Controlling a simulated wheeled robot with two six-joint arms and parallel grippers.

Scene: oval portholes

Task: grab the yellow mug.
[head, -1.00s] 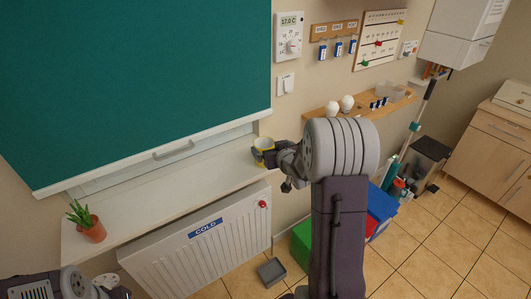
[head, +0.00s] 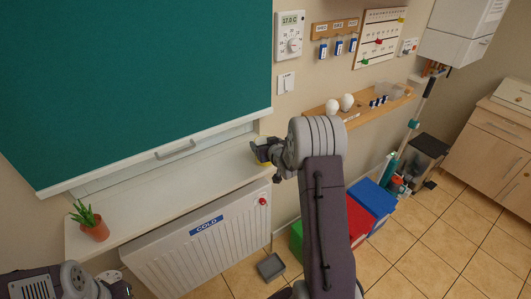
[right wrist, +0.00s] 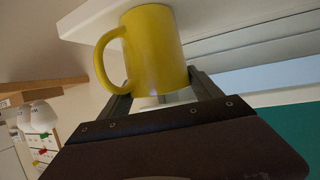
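The yellow mug (right wrist: 152,50) stands on the white window sill in the right wrist view, which looks upside down. Its handle is on the left side of that picture. My right gripper (right wrist: 160,84) is open, with one finger on each side of the mug near its rim end. I cannot tell whether the fingers touch it. In the head view my right gripper (head: 264,152) is at the right end of the sill and largely hides the mug. My left arm shows at the lower left of the head view, but its fingertips are not in view.
The white sill (head: 150,195) runs above a radiator (head: 200,250). A potted plant (head: 92,224) stands at its left end. A teal blind (head: 140,80) hangs above. A wooden shelf (head: 375,113) with two white bulbs is to the right. The sill's middle is clear.

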